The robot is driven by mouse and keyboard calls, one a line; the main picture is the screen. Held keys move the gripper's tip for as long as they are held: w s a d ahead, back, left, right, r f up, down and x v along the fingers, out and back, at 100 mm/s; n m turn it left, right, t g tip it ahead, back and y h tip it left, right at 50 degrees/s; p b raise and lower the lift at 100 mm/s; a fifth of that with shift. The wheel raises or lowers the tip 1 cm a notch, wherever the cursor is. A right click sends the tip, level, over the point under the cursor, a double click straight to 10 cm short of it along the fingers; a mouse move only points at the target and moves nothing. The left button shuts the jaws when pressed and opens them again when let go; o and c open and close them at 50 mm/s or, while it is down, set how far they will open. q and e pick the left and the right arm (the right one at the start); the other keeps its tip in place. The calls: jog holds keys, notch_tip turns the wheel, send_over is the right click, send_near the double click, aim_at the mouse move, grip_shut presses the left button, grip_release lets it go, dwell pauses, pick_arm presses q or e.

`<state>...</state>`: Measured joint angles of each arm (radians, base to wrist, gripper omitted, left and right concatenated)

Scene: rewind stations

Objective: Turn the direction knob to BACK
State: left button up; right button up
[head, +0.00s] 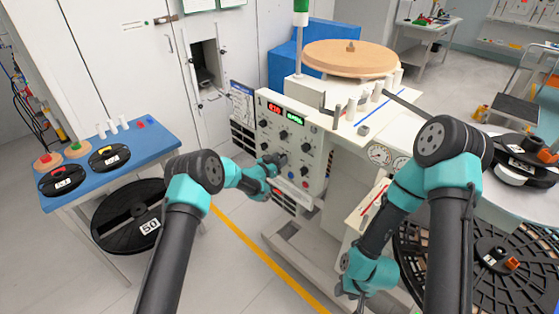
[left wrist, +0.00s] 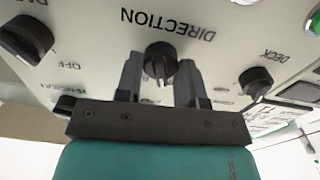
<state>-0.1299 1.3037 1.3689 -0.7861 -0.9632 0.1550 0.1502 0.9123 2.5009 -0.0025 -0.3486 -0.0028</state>
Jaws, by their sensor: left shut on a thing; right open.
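The direction knob (left wrist: 160,57) is a black knob below the upside-down word DIRECTION in the left wrist view. My left gripper (left wrist: 159,75) has a finger on each side of it and is shut on it. Which mark the knob points to is not clear. In the head view my left gripper (head: 278,161) is at the front of the grey control panel (head: 311,158) and hides the knob. My right gripper (head: 360,298) is open and low at the bottom of the head view, apart from the panel.
The panel has other black knobs, including a DECK knob (left wrist: 256,80) close to my left gripper. A blue table (head: 150,151) with small reels stands at the left. A round wooden platter (head: 350,58) sits on the machine. Black reels (head: 500,255) crowd the right side.

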pick_arm(q)
jog(key=m, duration=1)
jog(key=shift+s+d, duration=0.1)
dwell(0.4)
jog(key=o, duration=0.9)
jog(key=shift+s, duration=0.1)
jog(key=v, duration=1.7)
jog(key=shift+s, duration=0.1)
